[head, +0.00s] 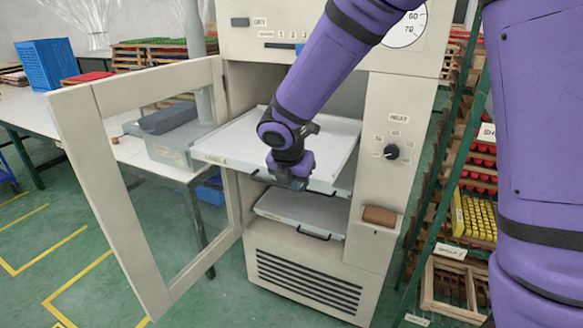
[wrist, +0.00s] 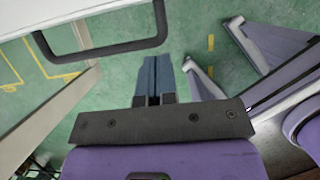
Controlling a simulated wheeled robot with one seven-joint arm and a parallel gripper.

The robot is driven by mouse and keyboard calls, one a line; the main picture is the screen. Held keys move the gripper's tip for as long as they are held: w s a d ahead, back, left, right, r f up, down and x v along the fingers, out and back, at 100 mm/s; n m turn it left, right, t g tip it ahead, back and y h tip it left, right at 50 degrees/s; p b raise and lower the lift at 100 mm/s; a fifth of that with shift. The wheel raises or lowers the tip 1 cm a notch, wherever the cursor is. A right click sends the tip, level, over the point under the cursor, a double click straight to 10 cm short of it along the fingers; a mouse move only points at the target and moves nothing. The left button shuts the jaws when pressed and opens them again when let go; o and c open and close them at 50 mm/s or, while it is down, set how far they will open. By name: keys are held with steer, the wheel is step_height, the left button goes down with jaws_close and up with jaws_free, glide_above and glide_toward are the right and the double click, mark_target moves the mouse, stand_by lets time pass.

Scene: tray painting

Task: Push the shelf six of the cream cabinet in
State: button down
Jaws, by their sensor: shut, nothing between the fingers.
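The cream cabinet (head: 258,120) stands with its framed glass door (head: 80,145) swung open to the left. A white shelf (head: 235,135) with a raised rim sticks out of its opening, tilted-looking in the picture; the label on its front is too small to read surely. A lower shelf (head: 290,207) sits further in, with a dark handle (head: 313,234). My gripper (head: 288,186) is in front of the upper shelf's front edge and hides part of it. In the wrist view its blue fingers (wrist: 154,78) are shut and empty, apart from a black handle (wrist: 105,48) under a white edge.
The open door bounds the space on the left, near a table (head: 150,156) with a grey machine (head: 175,140). A green rack (head: 440,190) with trays stands close on the right. A knob (head: 391,152) and a brown block (head: 380,215) are on the cabinet's right front. Green floor is free in front.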

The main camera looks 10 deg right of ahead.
mark_target(335, 138)
steer(key=shift+w+d+f, duration=0.25)
steer(key=shift+w+d, duration=0.3)
steer(key=shift+w, duration=0.1)
steer(key=shift+w+d+f, duration=0.25)
steer(key=shift+w+d, duration=0.25)
steer(key=shift+w, duration=0.1)
steer(key=shift+w+d, duration=0.3)
steer(key=shift+w, duration=0.15)
steer(key=w+d, duration=0.5)
steer(key=w, duration=0.2)
steer(key=w+d, duration=0.6)
steer(key=w, duration=0.1)
steer(key=w+d, duration=0.6)
steer(key=w, duration=0.2)
steer(key=shift+d, duration=0.2)
